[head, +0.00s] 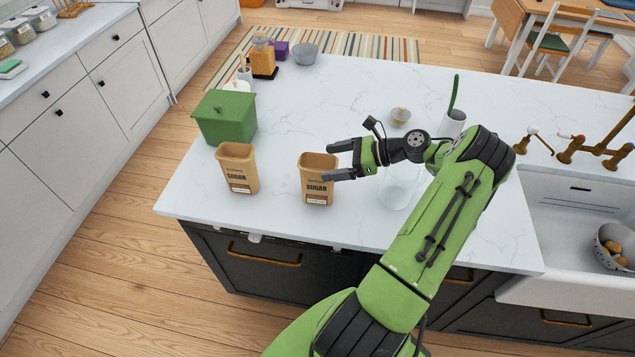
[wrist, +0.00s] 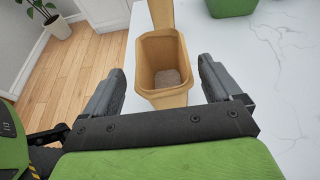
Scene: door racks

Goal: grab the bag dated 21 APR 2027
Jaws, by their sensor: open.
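Two brown paper sugar bags stand upright and open-topped on the white island. The left bag (head: 238,169) is beside the green box, and the right bag (head: 317,180) is close to my gripper. Each has a small white label low on its front; the dates are too small to read. My gripper (head: 335,162) is open, its fingers reaching to the right bag's upper right side. In the wrist view this bag (wrist: 163,68) lies ahead between the open fingers (wrist: 160,85), with brownish contents inside. Part of the other bag (wrist: 160,14) shows behind it.
A green lidded box (head: 226,118) stands behind the left bag. A clear glass jar (head: 397,187) stands under my arm, with a small bowl (head: 400,116) behind it. The island's front edge is close in front of the bags. The sink (head: 575,215) is at right.

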